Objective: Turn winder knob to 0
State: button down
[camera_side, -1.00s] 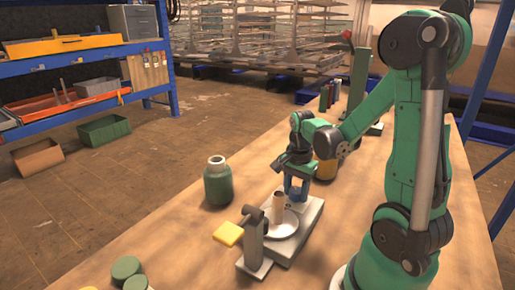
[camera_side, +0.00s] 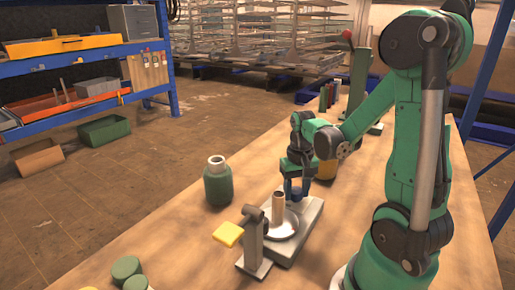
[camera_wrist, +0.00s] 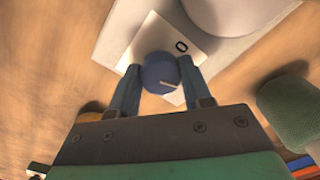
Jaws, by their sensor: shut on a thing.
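The winder knob (camera_wrist: 158,70) is a round blue knob with a pale pointer line, seen in the wrist view. It sits on a white plate with a black 0 mark (camera_wrist: 181,47) printed on it. The pointer line points to the lower right in that view, away from the 0, which lies up and to the right of the knob. My gripper (camera_wrist: 161,82) is shut on the knob, one blue finger on each side. In the side view my gripper (camera_side: 296,188) reaches down to the far end of the winder's grey base (camera_side: 312,218); the knob is hidden there.
A green jar (camera_side: 218,186) stands left. An amber jar (camera_side: 327,170) is close behind my gripper.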

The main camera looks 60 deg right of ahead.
aim_at(297, 190)
jog(key=n, duration=0.5)
jog(key=shift+n, duration=0.3)
jog(key=n, duration=0.5)
jog(key=shift+n, duration=0.3)
jog(key=shift+c, duration=1.9)
grip_release()
jog(key=shift+r, duration=2.8)
